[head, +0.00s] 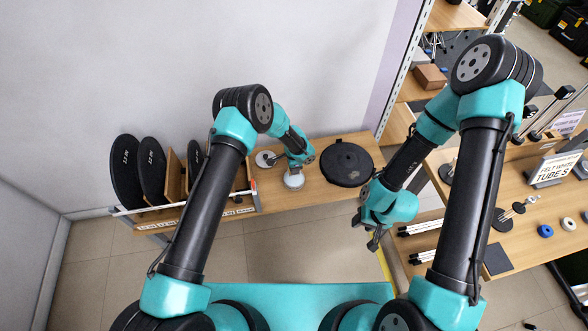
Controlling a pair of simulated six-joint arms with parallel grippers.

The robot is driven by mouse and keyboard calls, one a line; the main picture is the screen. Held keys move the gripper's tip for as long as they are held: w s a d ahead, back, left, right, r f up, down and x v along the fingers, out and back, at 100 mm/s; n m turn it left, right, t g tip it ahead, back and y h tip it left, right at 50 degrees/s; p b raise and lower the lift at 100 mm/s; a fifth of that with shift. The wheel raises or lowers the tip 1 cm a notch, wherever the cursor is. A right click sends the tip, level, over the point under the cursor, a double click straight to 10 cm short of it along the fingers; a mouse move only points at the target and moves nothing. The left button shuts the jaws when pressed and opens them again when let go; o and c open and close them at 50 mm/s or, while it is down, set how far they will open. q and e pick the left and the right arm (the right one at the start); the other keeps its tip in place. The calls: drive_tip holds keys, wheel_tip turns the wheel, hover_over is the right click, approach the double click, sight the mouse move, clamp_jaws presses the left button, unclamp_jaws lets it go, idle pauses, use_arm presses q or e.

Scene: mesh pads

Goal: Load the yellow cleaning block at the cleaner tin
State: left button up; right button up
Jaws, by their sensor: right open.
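I cannot make out a yellow cleaning block in the head view.
A large black disc (346,162) lies on the bench (322,191) at right. Black discs (126,172) stand in a wooden rack at left. Tiled floor is open in front.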

use_arm(q)
drive_tip(key=shift+r, duration=0.9)
drive_tip(key=s+a+r+n, duration=0.2)
drive_tip(key=a+r+n, duration=0.3)
drive_tip(key=a+n, duration=0.3)
drive_tip(key=s+a+r+n, duration=0.2)
drive_tip(key=a+r+n, duration=0.4)
drive_tip(key=a, duration=0.7)
drive_tip(key=shift+s+n, duration=0.4)
drive_tip(key=shift+n, duration=0.5)
